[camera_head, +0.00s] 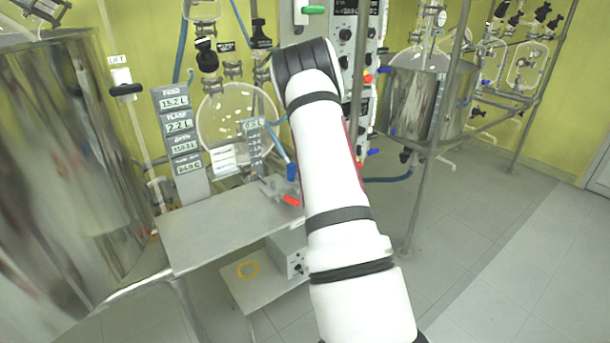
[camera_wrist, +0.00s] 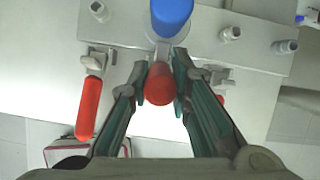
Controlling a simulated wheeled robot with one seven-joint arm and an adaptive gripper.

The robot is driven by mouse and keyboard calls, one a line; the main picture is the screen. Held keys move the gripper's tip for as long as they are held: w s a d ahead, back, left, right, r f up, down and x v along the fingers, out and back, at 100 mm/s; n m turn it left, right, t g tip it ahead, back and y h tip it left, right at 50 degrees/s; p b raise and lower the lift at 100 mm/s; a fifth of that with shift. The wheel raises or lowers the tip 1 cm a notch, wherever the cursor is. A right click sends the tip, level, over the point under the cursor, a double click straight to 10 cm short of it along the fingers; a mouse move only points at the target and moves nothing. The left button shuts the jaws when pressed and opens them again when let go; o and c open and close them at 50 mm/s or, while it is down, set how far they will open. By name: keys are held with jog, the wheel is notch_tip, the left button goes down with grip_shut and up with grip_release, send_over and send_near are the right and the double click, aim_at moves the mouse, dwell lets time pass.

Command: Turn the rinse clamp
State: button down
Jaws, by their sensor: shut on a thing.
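In the wrist view my gripper (camera_wrist: 165,84) has its two green-lined fingers on either side of a middle red handle (camera_wrist: 159,88), shut on it. The handle is seen nearly end-on, below a blue cylinder (camera_wrist: 171,14). No label shows there, so I cannot tell by name whether this is the rinse clamp. A second clamp with a long red handle (camera_wrist: 88,106) is left of the fingers, apart from them. Another red handle shows partly behind the right finger (camera_wrist: 221,99). In the head view my arm hides the gripper and the held handle.
A pale metal panel (camera_wrist: 131,22) carries grey fittings (camera_wrist: 230,34). In the head view, a steel table (camera_head: 215,235) stands left of my arm, with a red-handled valve (camera_head: 290,200) near its right corner. A large steel vessel (camera_head: 60,170) fills the left; floor at right is clear.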

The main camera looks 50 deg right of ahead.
jog(key=shift+w+d+g+b, duration=0.15)
jog(key=shift+w+g+b, duration=0.4)
jog(key=shift+g+b, duration=0.45)
jog(key=shift+r, duration=0.1)
jog(key=c, duration=1.5)
grip_release()
jog(key=shift+o, duration=0.2)
jog(key=v, duration=1.2)
jog(key=shift+d, duration=0.2)
jog(key=shift+s, duration=0.1)
